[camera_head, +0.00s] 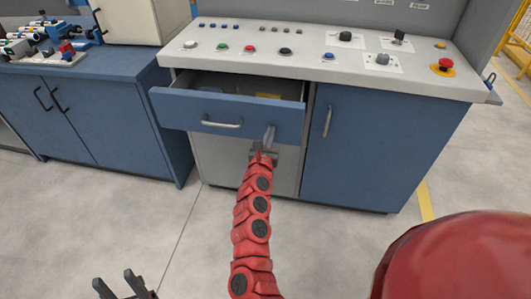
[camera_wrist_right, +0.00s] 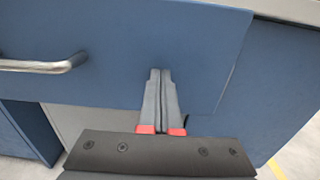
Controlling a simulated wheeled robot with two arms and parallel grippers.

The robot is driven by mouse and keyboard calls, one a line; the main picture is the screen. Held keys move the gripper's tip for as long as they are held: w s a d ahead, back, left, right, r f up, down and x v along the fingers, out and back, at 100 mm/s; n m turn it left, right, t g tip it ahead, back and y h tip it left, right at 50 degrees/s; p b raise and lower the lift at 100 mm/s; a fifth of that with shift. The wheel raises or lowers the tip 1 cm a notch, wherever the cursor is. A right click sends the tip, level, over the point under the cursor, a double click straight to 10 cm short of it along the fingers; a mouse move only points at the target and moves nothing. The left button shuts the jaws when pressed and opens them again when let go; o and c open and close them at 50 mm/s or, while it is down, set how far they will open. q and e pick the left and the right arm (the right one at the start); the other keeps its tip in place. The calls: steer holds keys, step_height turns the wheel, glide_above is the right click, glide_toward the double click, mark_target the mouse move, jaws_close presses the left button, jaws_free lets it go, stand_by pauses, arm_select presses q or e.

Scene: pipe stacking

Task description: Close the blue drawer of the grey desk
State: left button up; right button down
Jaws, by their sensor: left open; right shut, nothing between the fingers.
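The blue drawer (camera_head: 227,117) of the grey desk (camera_head: 265,60) is pulled out, and its inside shows with a yellow item and a blue item in it. Its silver handle (camera_head: 221,123) is on the front and also shows in the right wrist view (camera_wrist_right: 45,66). My right gripper (camera_head: 269,135) is shut and empty, with its fingertips at the right part of the drawer front, right of the handle. The right wrist view shows the shut fingers (camera_wrist_right: 160,95) against the blue front; I cannot tell whether they touch. My left gripper (camera_head: 118,280) is open, low at the left, away from the desk.
A blue cabinet door (camera_head: 375,145) with a vertical handle is right of the drawer. Knobs, buttons and a red emergency stop (camera_head: 445,65) sit on the desk top. A blue workbench (camera_head: 95,105) with parts stands at the left. The floor in front is clear.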

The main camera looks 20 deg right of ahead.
steer(key=b+x, duration=0.4)
steer(key=x, duration=0.4)
steer(key=b+x, duration=0.5)
steer(key=x, duration=0.3)
steer(key=shift+w+d+f, duration=0.15)
steer(key=shift+f, duration=0.05)
steer(key=shift+b+x, duration=0.8)
steer(key=shift+x, duration=0.1)
steer(key=shift+d+r, duration=0.1)
steer(key=shift+r, duration=0.35)
